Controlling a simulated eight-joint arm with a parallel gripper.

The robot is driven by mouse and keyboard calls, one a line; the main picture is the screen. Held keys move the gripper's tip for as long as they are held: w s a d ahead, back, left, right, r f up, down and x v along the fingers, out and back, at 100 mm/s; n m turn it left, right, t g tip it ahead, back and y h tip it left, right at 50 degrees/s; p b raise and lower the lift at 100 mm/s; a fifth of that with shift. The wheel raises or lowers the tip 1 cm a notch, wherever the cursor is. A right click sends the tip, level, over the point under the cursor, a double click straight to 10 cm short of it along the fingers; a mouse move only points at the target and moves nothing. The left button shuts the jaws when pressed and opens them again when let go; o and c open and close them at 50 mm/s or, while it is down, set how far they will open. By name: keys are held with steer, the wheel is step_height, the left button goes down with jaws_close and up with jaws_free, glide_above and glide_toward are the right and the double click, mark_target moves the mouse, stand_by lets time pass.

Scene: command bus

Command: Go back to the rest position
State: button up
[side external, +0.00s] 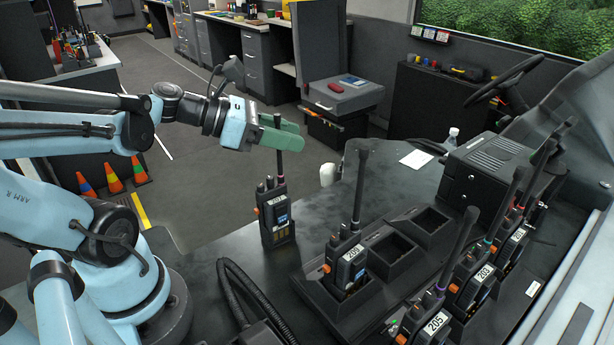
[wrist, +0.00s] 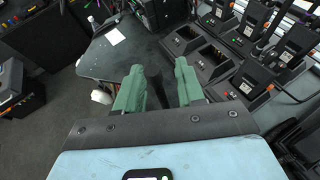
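My gripper (side external: 292,133) is in the side view, with pale green fingers above the dark desk. In the wrist view, its two green fingers (wrist: 158,70) stand apart. A dark upright piece, which looks like a radio antenna, shows between them with gaps on both sides. A black handheld radio (side external: 276,215) stands upright on the desk below my gripper. Its antenna rises to the fingers, and its top is hidden at the fingers in the side view. My arm reaches out from the left, raised above the desk.
A charger tray (side external: 331,305) holds one upright radio (side external: 348,262) and has empty slots. Several more radios (side external: 465,285) with tall antennas stand at the right. A coiled black cable (side external: 250,300) lies at the front. A white paper (side external: 416,159) and bottle (side external: 451,138) are farther back.

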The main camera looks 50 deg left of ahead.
steer(key=shift+w+d+r, duration=0.1)
steer(key=shift+w+r, duration=0.15)
steer(key=shift+r, duration=0.1)
steer(key=shift+f, duration=0.1)
stand_by(0.4)
